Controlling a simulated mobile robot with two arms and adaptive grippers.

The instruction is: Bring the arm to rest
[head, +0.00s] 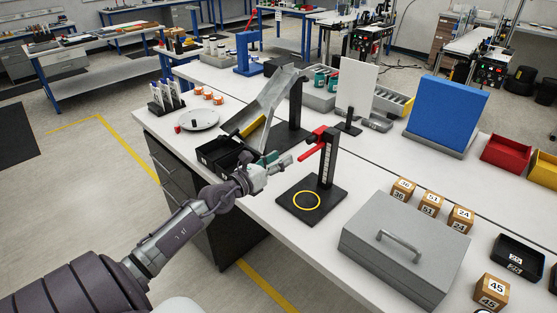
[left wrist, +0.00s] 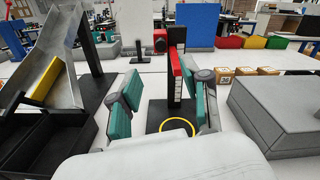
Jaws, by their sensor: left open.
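My left arm reaches in from the left in the head view. Its gripper (head: 276,167) is over the front edge of the white bench, between the black tray and the black stand. In the left wrist view the gripper (left wrist: 163,98) has its two teal-padded fingers apart with nothing between them. Beyond the fingers is the black stand (head: 327,160) with a red clamp arm (head: 313,143) and a yellow ring (head: 307,200) on its base. My right gripper shows in neither view.
A metal chute (head: 268,103) with a yellow block leads to a black tray (head: 213,158) left of the gripper. A grey lidded box (head: 405,240), numbered wooden cubes (head: 431,203) and a blue panel (head: 446,108) stand to the right. Bare bench top lies around the stand.

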